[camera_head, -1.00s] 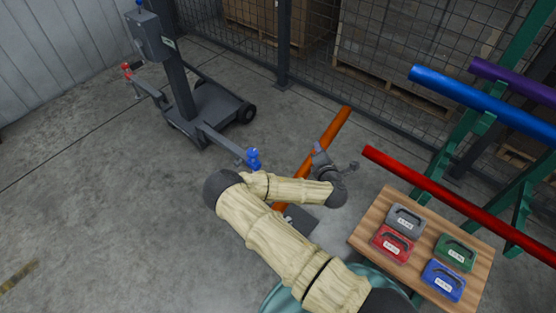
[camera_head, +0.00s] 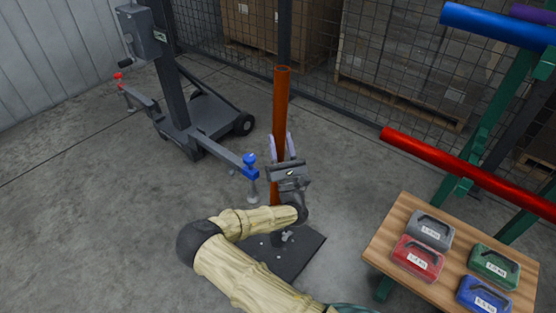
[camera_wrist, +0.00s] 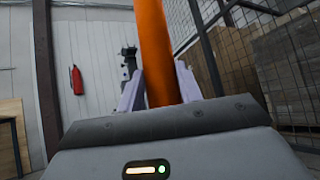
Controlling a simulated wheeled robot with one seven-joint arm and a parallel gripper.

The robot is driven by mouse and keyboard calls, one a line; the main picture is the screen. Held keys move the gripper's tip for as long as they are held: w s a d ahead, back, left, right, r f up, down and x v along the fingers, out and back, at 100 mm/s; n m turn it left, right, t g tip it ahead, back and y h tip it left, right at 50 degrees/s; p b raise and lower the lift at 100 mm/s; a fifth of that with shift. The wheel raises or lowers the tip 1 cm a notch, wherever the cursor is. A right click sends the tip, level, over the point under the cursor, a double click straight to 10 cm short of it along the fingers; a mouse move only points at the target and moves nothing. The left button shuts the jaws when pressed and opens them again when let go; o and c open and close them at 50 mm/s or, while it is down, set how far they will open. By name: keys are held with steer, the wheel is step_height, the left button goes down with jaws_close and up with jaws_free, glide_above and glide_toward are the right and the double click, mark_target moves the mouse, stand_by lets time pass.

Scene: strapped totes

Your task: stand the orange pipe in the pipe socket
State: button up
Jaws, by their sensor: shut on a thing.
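The orange pipe (camera_head: 281,110) stands nearly upright in the head view. My gripper (camera_head: 281,146) is shut on it around its middle, with one finger on each side. The pipe also rises between the fingers in the wrist view (camera_wrist: 156,50). The pipe socket's dark base plate (camera_head: 301,256) lies on the floor below, with a knob near its middle. The pipe's lower end is hidden behind my gripper and arm, so I cannot tell whether it is inside the socket.
A grey wheeled lift (camera_head: 205,118) with a blue-tipped arm stands close on the left. On the right are a rack (camera_head: 488,120) with red, blue and purple pipes, and a wooden table (camera_head: 392,262) with several coloured cases. A mesh fence runs behind.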

mark_target(279, 160)
steer(key=shift+s+a+f+n, duration=0.25)
steer(key=shift+f+n, duration=0.05)
steer(key=shift+s+a+r, duration=0.1)
steer(key=shift+s+r, duration=0.05)
steer(key=shift+r, duration=0.1)
steer(key=shift+f+b, duration=0.15)
steer(key=shift+b, duration=0.15)
steer(key=shift+f+b, duration=1.55)
steer(key=shift+f, duration=1.4)
